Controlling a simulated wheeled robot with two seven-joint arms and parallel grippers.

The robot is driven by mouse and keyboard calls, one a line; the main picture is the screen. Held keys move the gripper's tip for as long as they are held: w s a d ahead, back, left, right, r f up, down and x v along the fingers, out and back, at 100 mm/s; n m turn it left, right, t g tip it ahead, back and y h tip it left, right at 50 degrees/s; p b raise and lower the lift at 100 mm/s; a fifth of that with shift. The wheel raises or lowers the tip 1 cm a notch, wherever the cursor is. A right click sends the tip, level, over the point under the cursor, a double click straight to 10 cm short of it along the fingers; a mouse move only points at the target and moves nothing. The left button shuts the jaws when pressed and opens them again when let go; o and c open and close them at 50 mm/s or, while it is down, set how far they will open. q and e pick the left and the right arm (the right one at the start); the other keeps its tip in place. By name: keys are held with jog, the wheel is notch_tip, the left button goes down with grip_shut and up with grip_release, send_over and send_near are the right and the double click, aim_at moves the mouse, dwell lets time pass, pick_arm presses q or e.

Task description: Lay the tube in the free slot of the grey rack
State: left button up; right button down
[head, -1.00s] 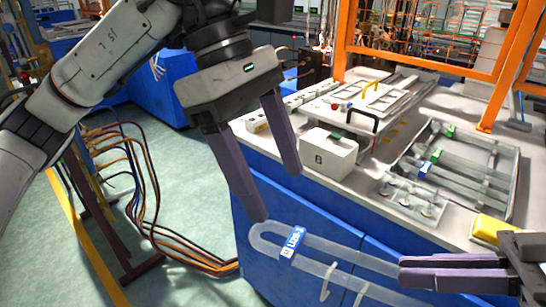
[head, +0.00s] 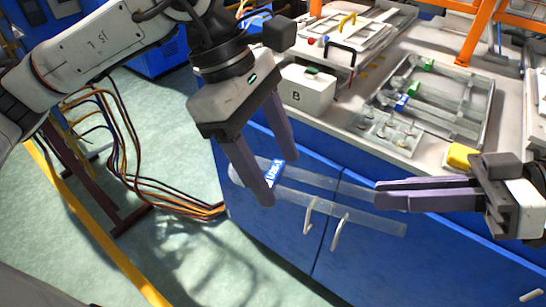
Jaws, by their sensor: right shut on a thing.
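The tube is a clear U-shaped glass tube (head: 330,210) with a blue label (head: 274,173) near its bend. It is held in the air in front of the blue cabinet. My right gripper (head: 380,194) is shut on the tube's upper limb, towards its right end. My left gripper (head: 280,178) is open at the bend end, by the label. One finger crosses in front of the tube; I cannot tell if it touches. The grey rack (head: 487,107) lies on the bench top, with clear tubes bearing green and blue labels. Its free slot is hard to make out.
A white box marked B (head: 305,92) stands at the bench's left edge. A yellow block (head: 460,155) lies near the front edge, by my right gripper. Small clear glass pieces (head: 388,130) sit in front of the rack. An orange frame (head: 474,35) rises behind.

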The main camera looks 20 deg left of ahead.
pick_arm(q)
jog(key=c, duration=1)
pick_arm(e)
jog(key=c, duration=1.7)
grip_release()
jog(key=shift+o, duration=0.2)
